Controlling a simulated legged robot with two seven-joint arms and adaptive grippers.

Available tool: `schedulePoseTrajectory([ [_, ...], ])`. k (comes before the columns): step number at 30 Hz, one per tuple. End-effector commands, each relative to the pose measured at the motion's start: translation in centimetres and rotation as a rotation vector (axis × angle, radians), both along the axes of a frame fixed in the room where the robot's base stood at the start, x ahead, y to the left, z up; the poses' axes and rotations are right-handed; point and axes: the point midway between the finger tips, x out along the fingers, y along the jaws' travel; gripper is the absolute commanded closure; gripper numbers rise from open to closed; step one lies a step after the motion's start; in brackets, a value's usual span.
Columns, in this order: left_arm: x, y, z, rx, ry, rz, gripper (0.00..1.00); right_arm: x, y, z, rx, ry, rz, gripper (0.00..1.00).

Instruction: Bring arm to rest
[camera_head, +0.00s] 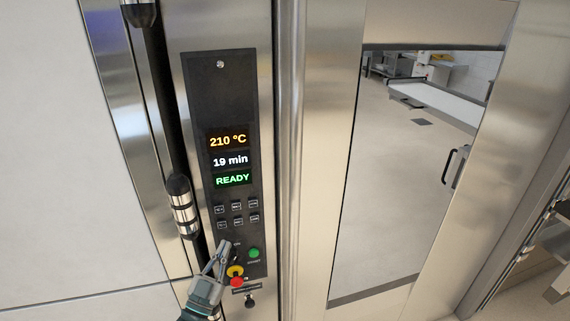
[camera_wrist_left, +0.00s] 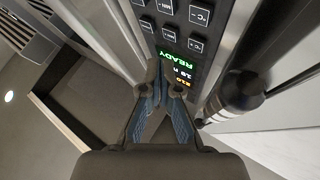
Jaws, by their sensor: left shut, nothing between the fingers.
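My left gripper (camera_head: 223,249) comes in at the lower left of the head view, in front of the oven's dark control panel (camera_head: 220,110). Its fingers are shut and empty, pointing up by the lower buttons. In the left wrist view the gripper (camera_wrist_left: 157,68) shows its fingertips together, with the panel (camera_wrist_left: 190,30) beyond them. Whether the tips touch the panel, I cannot tell. The panel display (camera_head: 230,160) reads 210 °C, 19 min and READY. A green button (camera_head: 254,253) and a red button (camera_head: 237,282) sit low on the panel. My right gripper is not in view.
A dark hinge or post with a metal band (camera_head: 182,206) stands left of the panel. A plain white wall (camera_head: 60,150) lies at the left.

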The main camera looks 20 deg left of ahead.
Motion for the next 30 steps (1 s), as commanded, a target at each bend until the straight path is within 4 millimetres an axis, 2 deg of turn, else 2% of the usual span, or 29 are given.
schedulePoseTrajectory([
  [2, 0.1, -0.2, -0.5, 0.002, 0.017, -0.004, 1.00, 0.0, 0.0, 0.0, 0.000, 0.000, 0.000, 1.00],
  [5, 0.3, -1.3, -3.2, 0.011, 0.115, -0.023, 1.00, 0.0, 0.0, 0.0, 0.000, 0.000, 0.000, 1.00],
  [8, 0.2, -3.2, -8.9, 0.026, 0.321, -0.056, 1.00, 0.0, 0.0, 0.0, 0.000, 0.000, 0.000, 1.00],
  [9, -0.2, -4.1, -11.9, 0.033, 0.428, -0.069, 1.00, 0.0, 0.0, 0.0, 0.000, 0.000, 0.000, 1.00],
  [11, -1.5, -5.4, -16.6, 0.037, 0.600, -0.083, 1.00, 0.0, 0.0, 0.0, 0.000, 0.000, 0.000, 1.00],
  [12, -2.7, -6.1, -19.8, 0.039, 0.717, -0.087, 1.00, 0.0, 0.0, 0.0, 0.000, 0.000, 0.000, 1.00],
  [15, -6.5, -7.4, -26.4, 0.039, 0.985, -0.081, 1.00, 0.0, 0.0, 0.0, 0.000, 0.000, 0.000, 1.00],
  [18, -10.7, -8.0, -31.2, 0.036, 1.204, -0.058, 1.00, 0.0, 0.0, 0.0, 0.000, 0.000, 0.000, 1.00],
  [21, -14.7, -8.4, -34.4, 0.032, 1.381, -0.027, 1.00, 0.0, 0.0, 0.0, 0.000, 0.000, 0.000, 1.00],
  [24, -18.5, -8.5, -36.9, 0.028, 1.536, 0.009, 1.00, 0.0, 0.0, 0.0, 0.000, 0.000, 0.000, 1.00],
  [29, -24.7, -8.5, -39.4, 0.019, 1.758, 0.078, 1.00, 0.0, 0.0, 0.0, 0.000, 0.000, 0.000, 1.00],
  [30, -25.0, -8.5, -40.5, 0.019, 1.786, 0.090, 1.00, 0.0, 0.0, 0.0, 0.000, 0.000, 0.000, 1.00],
])
